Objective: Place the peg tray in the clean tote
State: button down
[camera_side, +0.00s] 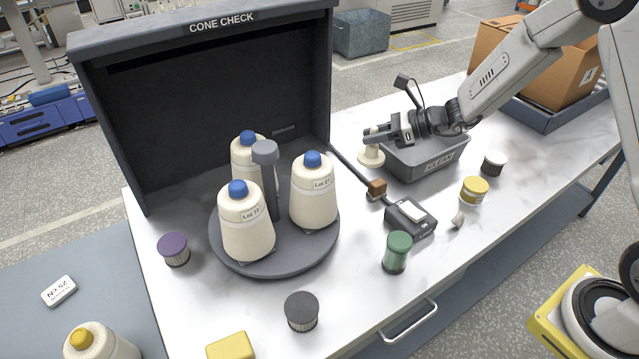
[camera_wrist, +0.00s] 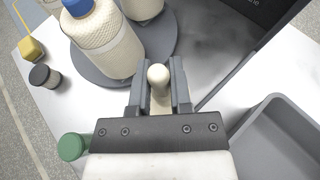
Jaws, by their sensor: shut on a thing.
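My gripper (camera_side: 378,136) is shut on a cream peg with a rounded top and a wide round foot (camera_side: 371,159). The peg's top (camera_wrist: 158,76) shows between the two fingers in the wrist view. The foot is just left of the grey tote (camera_side: 441,160) marked CLEAN; I cannot tell whether it touches the table. The tote also shows at right in the wrist view (camera_wrist: 262,118), its visible inside empty. A round grey tray (camera_side: 285,261) with a knobbed central post (camera_side: 268,180) bears three cream cones (camera_side: 313,195) with blue tips, under the CONE CHECK booth.
The booth (camera_side: 200,110) walls off the back left. A cardboard box (camera_side: 540,65) is behind.

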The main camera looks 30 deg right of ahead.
jog(key=s+d+m+t+h, duration=0.2)
jog(key=d+m+h, duration=0.1)
jog(key=d, duration=0.7)
jog(key=s+d+m+t+h, duration=0.1)
jog(key=s+d+m+h, duration=0.15)
jog(key=d, duration=0.75)
send_over(409, 150)
jog(key=shift+f, duration=4.2)
jog(key=shift+s, duration=0.25)
jog(key=shift+f, duration=0.1)
jog(key=shift+w+f, duration=0.25)
jog(key=shift+f, duration=1.5)
jog(key=shift+f, duration=0.15)
